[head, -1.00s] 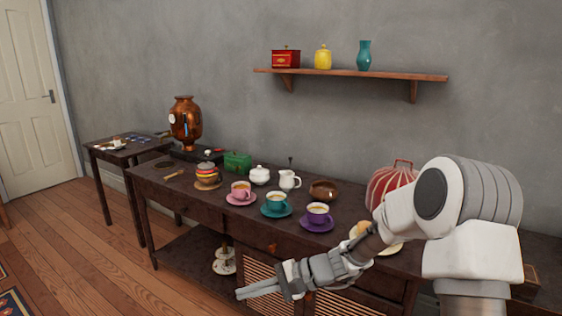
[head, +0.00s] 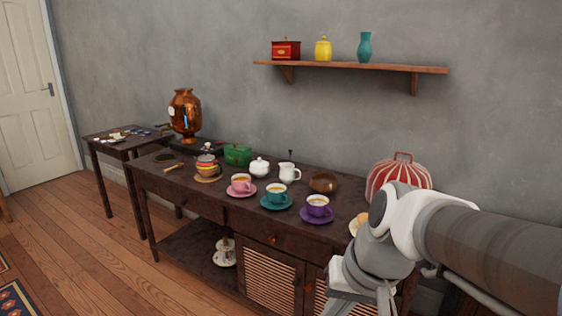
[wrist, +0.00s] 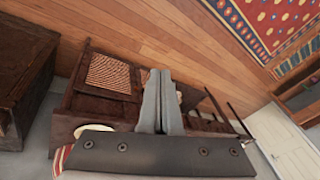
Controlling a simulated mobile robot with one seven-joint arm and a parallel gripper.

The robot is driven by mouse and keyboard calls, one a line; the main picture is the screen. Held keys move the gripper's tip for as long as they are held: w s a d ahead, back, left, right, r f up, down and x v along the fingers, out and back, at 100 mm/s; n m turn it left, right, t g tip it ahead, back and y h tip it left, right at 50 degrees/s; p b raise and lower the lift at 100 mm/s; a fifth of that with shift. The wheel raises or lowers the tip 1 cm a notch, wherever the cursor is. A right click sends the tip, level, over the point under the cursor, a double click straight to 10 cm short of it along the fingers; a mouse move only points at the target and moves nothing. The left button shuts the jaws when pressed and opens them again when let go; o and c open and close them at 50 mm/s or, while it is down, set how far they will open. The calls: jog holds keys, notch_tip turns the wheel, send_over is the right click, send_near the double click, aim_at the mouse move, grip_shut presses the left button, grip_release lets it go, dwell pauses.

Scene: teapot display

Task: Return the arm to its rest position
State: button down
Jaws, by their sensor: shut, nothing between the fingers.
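My gripper (wrist: 162,73) shows in the wrist view with its two grey fingers together and nothing between them. In the head view my arm is folded at the lower right, in front of the right end of the dark wooden sideboard (head: 215,207). The gripper's fingertips are not clearly visible there. The wrist view shows the sideboard's slatted door (wrist: 107,75) and the floor beyond the fingers, tilted. The fingers appear clear of the furniture.
The sideboard bears a pink cup (head: 240,182), teal cup (head: 275,195), purple cup (head: 317,206) and brown bowl (head: 323,182). A red striped cover (head: 398,172) stands close behind my arm. A copper samovar (head: 185,115) stands farther left. Wooden floor (head: 90,240) at left is free.

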jog(key=s+d+r+t+h, duration=0.3)
jog(key=s+d, duration=0.3)
notch_tip(320, 180, up, 18)
jog(key=p, duration=1.8)
jog(key=shift+w+d+n, duration=0.15)
jog(key=shift+w+n, duration=0.2)
jog(key=shift+n, duration=0.05)
